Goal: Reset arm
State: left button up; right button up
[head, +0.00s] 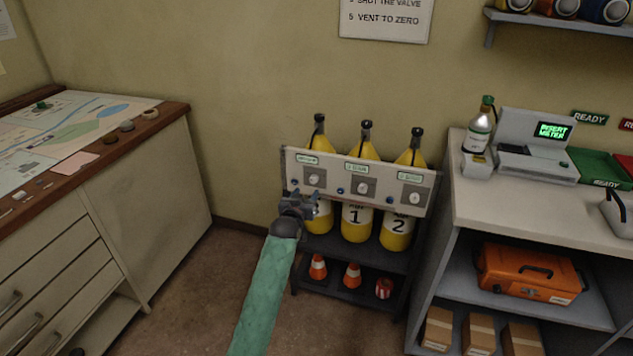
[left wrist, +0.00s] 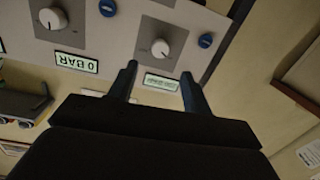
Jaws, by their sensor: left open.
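My left arm comes up from the bottom middle of the head view, and its gripper (head: 300,196) is in front of the left end of a pale control panel (head: 332,182). The gripper is open; in the left wrist view its two dark fingers (left wrist: 160,88) stand apart with nothing between them. A white knob (left wrist: 160,48) and a small label (left wrist: 161,82) show on the panel just beyond the fingertips. Another knob (left wrist: 52,18) with a "0 BAR" label (left wrist: 76,62) is to the left there. My right gripper does not show.
Yellow cylinders (head: 356,224) stand in a dark rack behind the panel, with small cones (head: 318,267) on its lower shelf. A counter (head: 540,193) with a meter device (head: 535,140) is at the right. A map table (head: 150,125) is at the left. Floor between is clear.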

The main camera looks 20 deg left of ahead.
pick_arm(q)
jog(key=s+d+m+g+h, duration=0.1)
jog(key=s+d+g, duration=0.3)
jog(key=s, duration=0.7)
jog(key=s+d+m+g, duration=0.1)
jog(key=s+d+g, duration=0.35)
jog(key=s, duration=0.55)
jog(key=s+d+f+g, duration=0.1)
jog(key=s+f, duration=0.3)
jog(key=s, duration=0.8)
jog(key=s+d+f+m+g+p, duration=0.1)
jog(key=s+d+f+g, duration=0.1)
jog(key=s, duration=1)
jog(key=s+d+f+g+h+p, duration=0.1)
jog(key=s+f, duration=0.5)
jog(key=s, duration=0.6)
jog(key=shift+s+d+g, duration=0.4)
jog(key=shift+d+g, duration=0.3)
jog(key=shift+g, duration=0.45)
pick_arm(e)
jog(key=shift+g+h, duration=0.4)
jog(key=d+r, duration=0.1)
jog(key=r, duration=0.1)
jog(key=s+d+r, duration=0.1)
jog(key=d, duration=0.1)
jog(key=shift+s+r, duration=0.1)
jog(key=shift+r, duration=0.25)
pick_arm(q)
jog(key=shift+f, duration=0.15)
jog(key=shift+o, duration=0.2)
